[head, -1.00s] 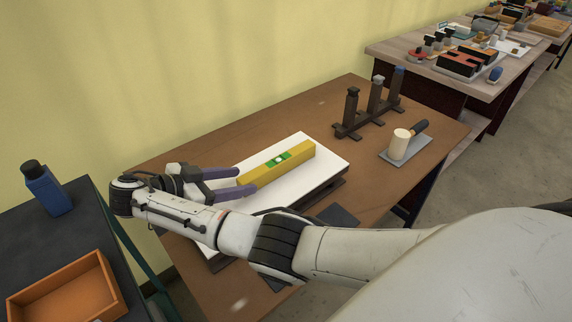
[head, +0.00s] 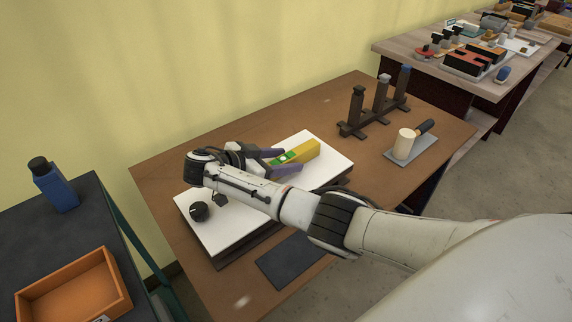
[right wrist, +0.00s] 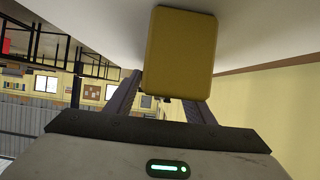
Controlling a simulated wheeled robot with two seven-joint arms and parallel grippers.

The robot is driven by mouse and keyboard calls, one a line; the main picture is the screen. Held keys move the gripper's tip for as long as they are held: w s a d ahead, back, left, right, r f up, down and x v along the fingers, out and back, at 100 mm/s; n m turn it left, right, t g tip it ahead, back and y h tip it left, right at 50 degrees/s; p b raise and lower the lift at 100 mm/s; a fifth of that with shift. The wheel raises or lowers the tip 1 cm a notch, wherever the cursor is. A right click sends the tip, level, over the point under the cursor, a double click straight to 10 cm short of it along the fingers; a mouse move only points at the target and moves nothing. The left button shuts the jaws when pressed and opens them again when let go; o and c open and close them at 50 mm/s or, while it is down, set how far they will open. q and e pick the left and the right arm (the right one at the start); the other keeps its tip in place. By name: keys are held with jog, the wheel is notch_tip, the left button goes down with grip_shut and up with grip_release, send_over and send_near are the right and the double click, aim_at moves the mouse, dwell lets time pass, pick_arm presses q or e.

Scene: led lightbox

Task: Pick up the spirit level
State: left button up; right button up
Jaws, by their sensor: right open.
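The spirit level (head: 308,152) is a yellow bar with a green vial window, lying on the white top of the lightbox (head: 230,233). My right gripper (head: 291,160) is open at the level, with one purple finger towards its far side and one towards its near side. In the right wrist view the level's yellow end (right wrist: 180,52) stands large in front of the open fingers (right wrist: 163,98) and hides part of the right-hand one. Whether the fingers touch it I cannot tell. My left gripper is not in view.
A black knob (head: 199,211) sits on the lightbox's left part. A dark rack with posts (head: 357,108) and a mallet (head: 404,144) on a grey plate are to the right. A dark flat pad (head: 290,261) lies in front. An orange tray (head: 75,290) and blue bottle (head: 54,188) stand left.

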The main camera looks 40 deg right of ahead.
aim_at(283, 158)
grip_shut()
notch_tip(283, 158, up, 10)
jog(key=shift+r+p, duration=0.1)
jog(key=shift+p, duration=0.45)
jog(key=shift+r, duration=0.1)
jog(key=shift+r+p, duration=0.65)
jog(key=shift+r, duration=1.75)
